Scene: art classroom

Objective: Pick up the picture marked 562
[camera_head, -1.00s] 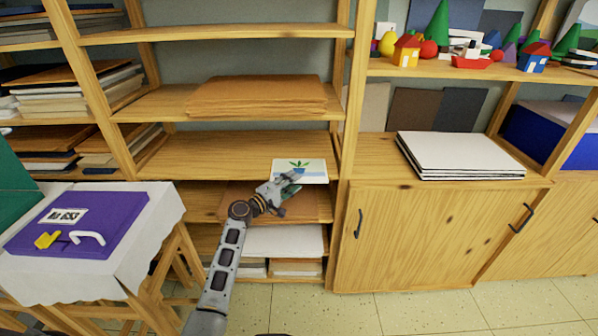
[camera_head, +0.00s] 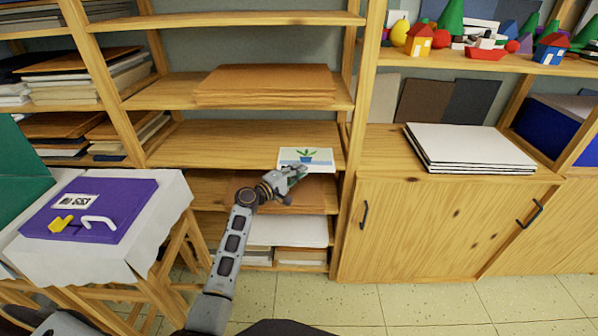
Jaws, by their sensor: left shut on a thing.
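A small white picture (camera_head: 306,157) with a green plant in a blue pot lies near the front edge of a wooden shelf (camera_head: 215,147), at its right end. No number can be read on it. My left gripper (camera_head: 296,174) is at the picture's front edge, just below the plant, shut on the picture. The fingers hide a little of its lower edge. I cannot tell whether the picture is clear of the shelf. My right gripper is out of view.
An upright post (camera_head: 361,130) stands close to the picture's right. Brown boards (camera_head: 265,85) lie on the shelf above, and more lie below. A cloth-covered table (camera_head: 160,215) with a purple case (camera_head: 125,205) stands at the left. White boards (camera_head: 470,147) lie on the cabinet.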

